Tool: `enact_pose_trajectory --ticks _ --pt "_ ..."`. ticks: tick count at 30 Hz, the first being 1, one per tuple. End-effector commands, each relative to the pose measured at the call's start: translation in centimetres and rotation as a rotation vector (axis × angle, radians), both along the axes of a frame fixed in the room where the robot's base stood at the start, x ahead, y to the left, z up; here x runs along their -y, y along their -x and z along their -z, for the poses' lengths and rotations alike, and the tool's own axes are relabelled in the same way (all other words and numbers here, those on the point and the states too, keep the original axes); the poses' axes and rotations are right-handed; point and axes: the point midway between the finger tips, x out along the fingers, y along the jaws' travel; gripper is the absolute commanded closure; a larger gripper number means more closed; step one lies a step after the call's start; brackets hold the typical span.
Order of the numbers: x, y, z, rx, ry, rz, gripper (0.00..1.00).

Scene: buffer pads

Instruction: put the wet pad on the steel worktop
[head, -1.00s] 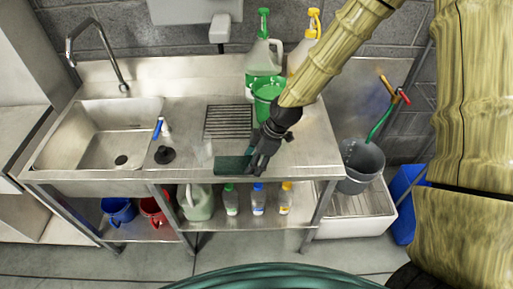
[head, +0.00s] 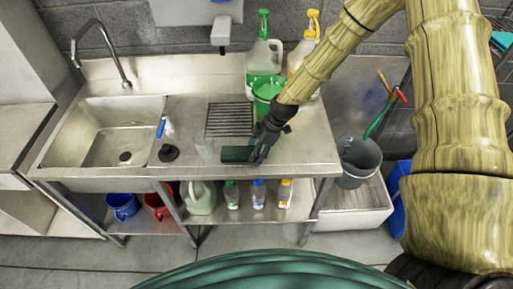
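The dark green pad (head: 237,154) is over the front part of the steel worktop (head: 310,150), in front of the drain grate. My gripper (head: 256,157) is at the pad's right end, its black fingers closed around that end. The pad looks roughly level and very near the steel. I cannot tell whether its underside touches the worktop. The right end of the pad is partly hidden by the fingers.
A clear glass (head: 206,150) stands just left of the pad. The sink (head: 112,130) and a black-based brush (head: 168,153) are to the left. Bare steel lies right of my gripper.

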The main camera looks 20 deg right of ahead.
Motion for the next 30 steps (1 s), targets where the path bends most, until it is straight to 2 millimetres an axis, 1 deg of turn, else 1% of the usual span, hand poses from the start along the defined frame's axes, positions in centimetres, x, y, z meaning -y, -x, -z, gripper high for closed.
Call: enact_pose_trajectory --ticks 14,15,18,26,30 --pt "-0.01 -0.03 0.58 0.001 0.000 -0.001 0.63" --pt "-0.01 -0.03 0.47 0.001 0.000 -0.001 0.39" --pt "-0.01 -0.02 0.46 0.001 0.000 -0.001 0.23" --pt "0.00 -0.02 0.45 0.001 0.000 -0.001 0.23" --pt "0.00 -0.03 0.06 0.001 0.000 -0.001 0.23"
